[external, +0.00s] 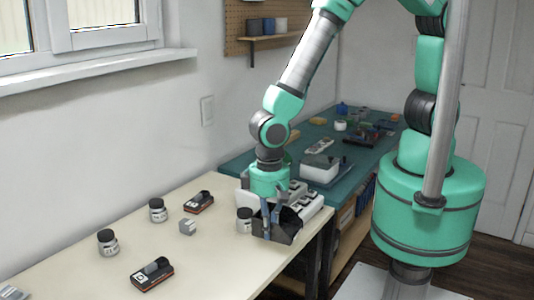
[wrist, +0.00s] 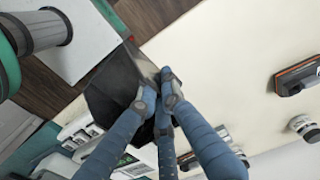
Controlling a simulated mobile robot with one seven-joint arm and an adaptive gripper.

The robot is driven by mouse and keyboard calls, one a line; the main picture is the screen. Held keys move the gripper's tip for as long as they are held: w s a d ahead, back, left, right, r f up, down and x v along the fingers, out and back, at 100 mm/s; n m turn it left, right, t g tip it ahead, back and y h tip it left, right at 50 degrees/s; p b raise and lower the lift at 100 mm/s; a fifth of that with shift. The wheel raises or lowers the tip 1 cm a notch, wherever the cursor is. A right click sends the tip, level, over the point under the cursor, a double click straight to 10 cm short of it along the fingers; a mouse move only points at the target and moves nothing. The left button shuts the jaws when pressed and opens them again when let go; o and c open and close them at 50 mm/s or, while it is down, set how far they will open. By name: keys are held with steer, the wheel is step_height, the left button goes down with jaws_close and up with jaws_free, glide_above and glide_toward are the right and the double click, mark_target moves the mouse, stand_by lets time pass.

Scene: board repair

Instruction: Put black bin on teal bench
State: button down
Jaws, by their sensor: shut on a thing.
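The black bin (external: 285,234) is at the right end of the cream table, near its edge. It also shows in the wrist view (wrist: 112,82). My gripper (external: 270,222) points down with its blue fingers shut on the bin's wall; they also show in the wrist view (wrist: 158,92). I cannot tell whether the bin's bottom touches the table. The teal bench (external: 358,160) stands behind, past the cream table's far end. My arm hides part of it.
A light tray with devices (external: 310,203) stands right behind the bin. A jar (external: 244,220) is close at its left. More jars and black devices (external: 152,274) lie on the cream table (external: 215,260). The bench holds a white box (external: 320,168) and several small items.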

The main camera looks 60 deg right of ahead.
step_height(320, 180, up, 7)
steer(key=w+d+m, duration=0.3)
steer(key=w+d, duration=0.2)
steer(key=w, duration=0.4)
steer(key=w+d+m, duration=0.2)
steer(key=w+d, duration=0.2)
steer(key=w, duration=0.5)
steer(key=w+d+m, duration=0.5)
steer(key=w+d, duration=1)
steer(key=d, duration=0.3)
steer(key=w+d+m, duration=0.3)
steer(key=w+d, duration=0.1)
steer(key=d, duration=0.8)
steer(key=w+d+m, duration=0.2)
steer(key=w+d, duration=0.2)
steer(key=d, duration=0.8)
steer(key=s+d+m+b, duration=0.15)
steer(key=d+m, duration=0.25)
steer(key=d, duration=1.8)
steer(key=shift+a+f, duration=0.1)
steer(key=shift+f, duration=2.3)
steer(key=shift+f+b, duration=0.5)
steer(key=shift+f, duration=2.65)
